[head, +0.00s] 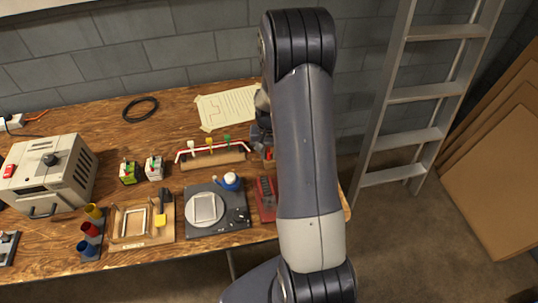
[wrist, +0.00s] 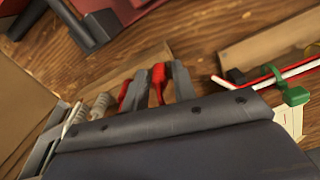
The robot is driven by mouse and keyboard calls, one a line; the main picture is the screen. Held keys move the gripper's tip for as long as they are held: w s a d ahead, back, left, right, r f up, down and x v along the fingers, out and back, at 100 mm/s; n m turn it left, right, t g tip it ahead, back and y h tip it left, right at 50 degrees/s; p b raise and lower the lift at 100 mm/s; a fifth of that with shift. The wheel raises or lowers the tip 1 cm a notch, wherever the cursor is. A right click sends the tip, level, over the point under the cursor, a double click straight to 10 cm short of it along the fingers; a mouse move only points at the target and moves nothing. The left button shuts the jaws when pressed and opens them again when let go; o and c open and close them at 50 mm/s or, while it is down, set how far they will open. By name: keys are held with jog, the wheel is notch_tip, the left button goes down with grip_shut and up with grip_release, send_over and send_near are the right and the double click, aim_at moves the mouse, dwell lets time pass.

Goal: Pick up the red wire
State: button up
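The red wire (head: 215,149) runs beside a white wire above a long wooden block (head: 213,161) on the bench, with white, yellow and green clips along it. In the wrist view, one end of the red wire (wrist: 262,79) shows at the right, near a black tip and the green clip (wrist: 296,96). My gripper (head: 263,128) is mostly hidden behind my arm, just right of the wires' right end. In the wrist view its dark body fills the bottom. Grey and red pieces stand beyond its edge; I cannot tell whether they are fingers. No hold on the wire shows.
A grey box (head: 48,175) stands at left. A paper sheet (head: 228,106) lies behind. A ladder (head: 425,93) stands at right.

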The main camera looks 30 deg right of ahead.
jog(key=shift+c, duration=0.3)
grip_shut()
